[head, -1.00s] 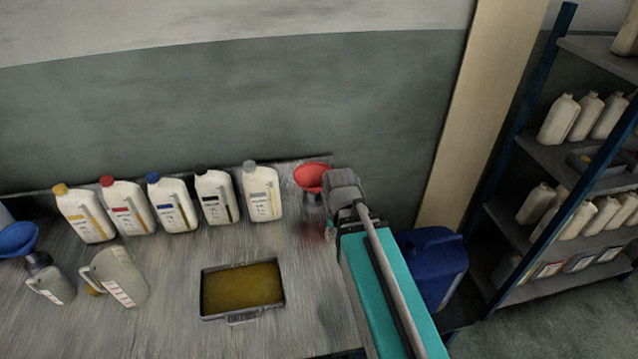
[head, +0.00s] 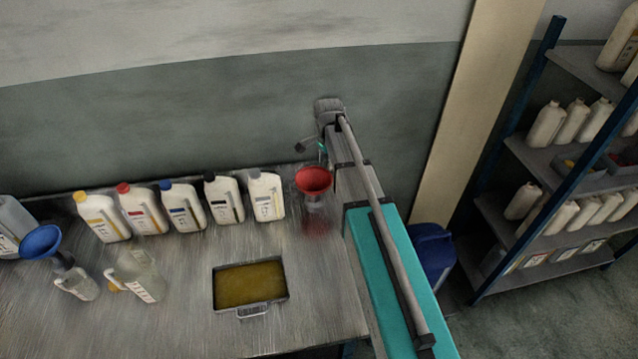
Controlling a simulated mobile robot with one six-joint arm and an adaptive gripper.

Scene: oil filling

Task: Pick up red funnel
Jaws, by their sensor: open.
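The red funnel (head: 313,180) stands upright with its wide mouth up near the back right corner of the metal table. Its lower part and what it stands on are unclear, with a reddish reflection below. My gripper (head: 304,147) is at the end of my arm, just behind and above the funnel in the picture, and looks apart from it. It is small and partly hidden by my wrist. It is open, and I see nothing held in it.
Several oil bottles (head: 223,199) line the table's back edge left of the funnel. A tray of yellowish oil (head: 250,285) lies in front. A blue funnel (head: 42,241) and clear jugs (head: 138,276) are at left. A blue container (head: 433,250) and shelving (head: 560,165) are at right.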

